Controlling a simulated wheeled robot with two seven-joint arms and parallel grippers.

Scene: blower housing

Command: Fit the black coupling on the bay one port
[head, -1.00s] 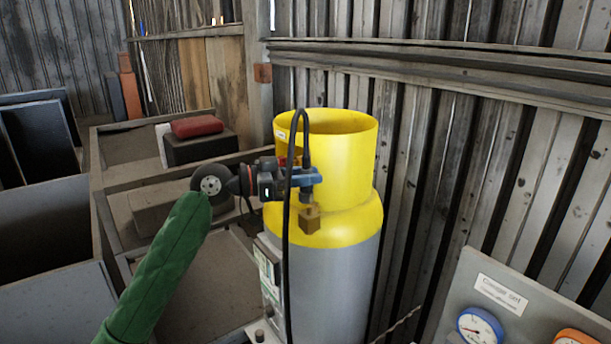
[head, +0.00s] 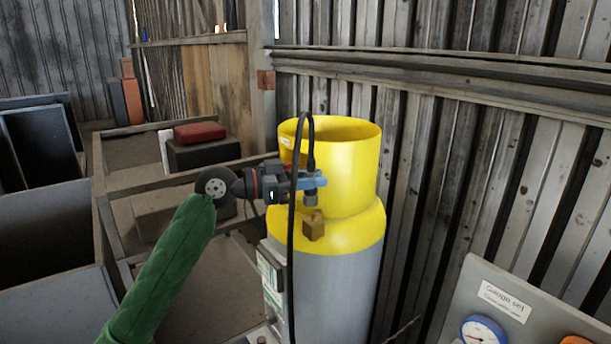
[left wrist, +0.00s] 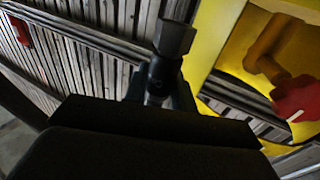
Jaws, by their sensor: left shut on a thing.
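My left gripper (head: 308,182), with blue fingers, is shut on the black coupling (head: 310,199), whose grey hex end points down. A black hose loops up from it and hangs down in front. The coupling also shows in the left wrist view (left wrist: 172,40). A brass fitting (head: 314,227) sits just below it at the yellow shoulder of a gas cylinder (head: 335,265). A small gap shows between coupling and brass. The left wrist view shows a brass valve (left wrist: 268,48) with a red handle (left wrist: 296,99) inside the yellow collar. No bay label is readable. My right gripper is not in view.
The yellow collar (head: 350,165) rises close behind the gripper. A gauge panel (head: 500,305) stands at lower right. Crates (head: 50,240) and a black case (head: 200,155) with a red box (head: 199,132) are at left. A corrugated wall is behind.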

